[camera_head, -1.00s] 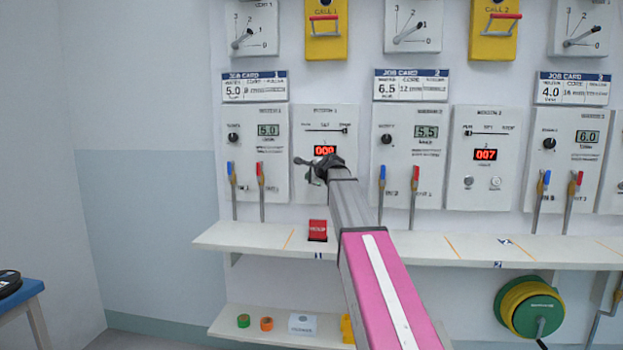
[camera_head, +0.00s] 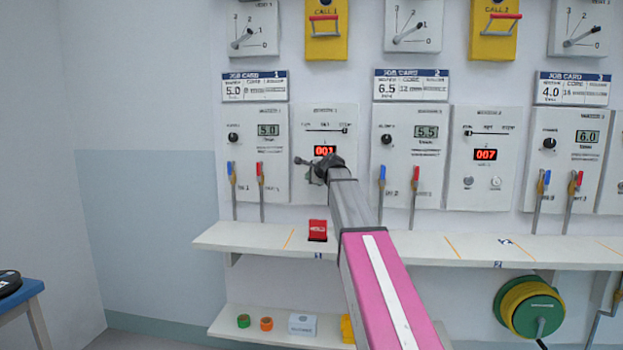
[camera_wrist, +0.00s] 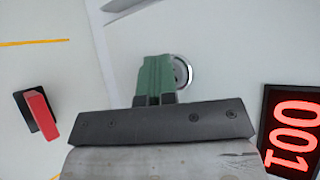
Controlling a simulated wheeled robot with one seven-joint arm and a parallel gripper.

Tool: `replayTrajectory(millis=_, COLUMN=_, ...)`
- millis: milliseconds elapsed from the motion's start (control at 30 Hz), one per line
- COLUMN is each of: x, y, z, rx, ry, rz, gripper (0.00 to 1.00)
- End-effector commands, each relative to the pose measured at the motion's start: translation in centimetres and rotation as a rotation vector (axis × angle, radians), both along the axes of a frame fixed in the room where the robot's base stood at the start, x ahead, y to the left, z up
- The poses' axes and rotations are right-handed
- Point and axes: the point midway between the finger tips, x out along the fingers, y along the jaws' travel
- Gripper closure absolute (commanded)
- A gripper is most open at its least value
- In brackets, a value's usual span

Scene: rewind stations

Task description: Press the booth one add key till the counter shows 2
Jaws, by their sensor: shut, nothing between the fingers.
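The booth one counter panel (camera_head: 340,125) is on the wall, left of centre in the head view. Its red counter (camera_head: 324,151) reads 001, seen sideways and more clearly in the wrist view (camera_wrist: 292,134). My gripper (camera_head: 308,168) is in front of the lower left of this panel. In the wrist view its green fingers (camera_wrist: 157,68) are shut and empty. They partly cover a round metal key (camera_wrist: 183,72). I cannot tell whether they touch it or read its label. The panel's other key is not clearly visible.
A shelf (camera_head: 262,238) runs below the panels. A red rocker switch (camera_head: 318,229) sits on it, also in the wrist view (camera_wrist: 40,114). Blue and red levers (camera_head: 261,185) stand to the left. A second counter (camera_head: 485,155) reads 007.

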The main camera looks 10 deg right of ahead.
Motion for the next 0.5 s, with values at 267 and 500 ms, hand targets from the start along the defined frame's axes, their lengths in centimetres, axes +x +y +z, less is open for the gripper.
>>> replayTrajectory(millis=267, x=-1.3, y=0.4, z=0.0, rx=0.0, ry=-0.001, rz=0.0, gripper=1.0)
replayTrajectory(millis=500, x=-1.4, y=0.5, z=0.0, rx=0.0, ry=0.0, rz=0.0, gripper=1.0)
